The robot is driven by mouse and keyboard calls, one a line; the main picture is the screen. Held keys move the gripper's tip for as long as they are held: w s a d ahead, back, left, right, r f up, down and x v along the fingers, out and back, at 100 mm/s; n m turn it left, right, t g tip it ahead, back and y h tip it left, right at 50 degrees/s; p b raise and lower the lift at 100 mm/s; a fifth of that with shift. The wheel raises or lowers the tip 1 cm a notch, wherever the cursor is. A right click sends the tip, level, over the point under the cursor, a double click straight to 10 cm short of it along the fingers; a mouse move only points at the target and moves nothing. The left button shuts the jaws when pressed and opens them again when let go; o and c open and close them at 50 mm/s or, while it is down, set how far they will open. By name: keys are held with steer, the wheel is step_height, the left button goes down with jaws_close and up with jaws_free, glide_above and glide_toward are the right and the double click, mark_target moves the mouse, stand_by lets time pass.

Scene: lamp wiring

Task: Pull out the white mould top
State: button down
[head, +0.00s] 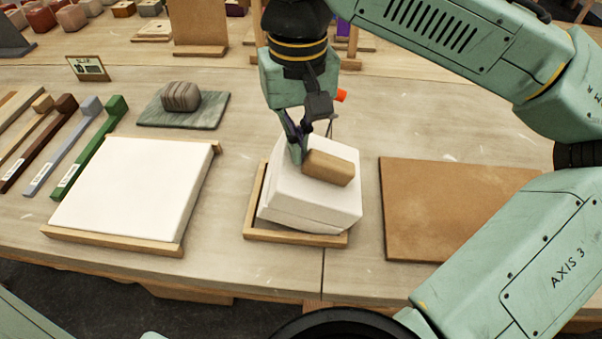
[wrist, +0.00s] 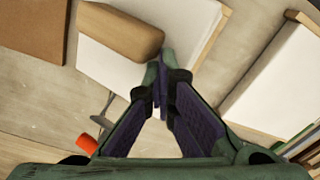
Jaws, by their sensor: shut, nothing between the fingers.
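The white mould top (head: 337,205) is a thick white block sitting slightly askew on another white layer (head: 300,222) inside a shallow wooden frame (head: 253,236). A tan-brown block-shaped handle (head: 330,168) stands on its upper face. My gripper (head: 299,158) is shut and empty, with its fingertips close beside the left end of the handle, over the white top. In the wrist view the closed fingertips (wrist: 161,84) lie just off the end of the handle (wrist: 122,30), with the white top (wrist: 105,70) below. Whether the fingers touch the handle or the top, I cannot tell.
A white slab (head: 135,185) with wooden edging lies to the left. A brown board (head: 450,205) lies to the right. Behind are a grey stone plate (head: 207,117) with a ribbed block (head: 181,97) and several coloured bars at left. Bare table separates these.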

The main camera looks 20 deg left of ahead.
steer(key=c, duration=2.3)
jaws_free()
steer(key=shift+s+d+f, duration=0.15)
steer(key=shift+d+f, duration=0.05)
steer(key=shift+f, duration=0.05)
steer(key=o, duration=0.6)
steer(key=shift+r, duration=0.1)
step_height(320, 180, up, 12)
steer(key=shift+a, duration=0.15)
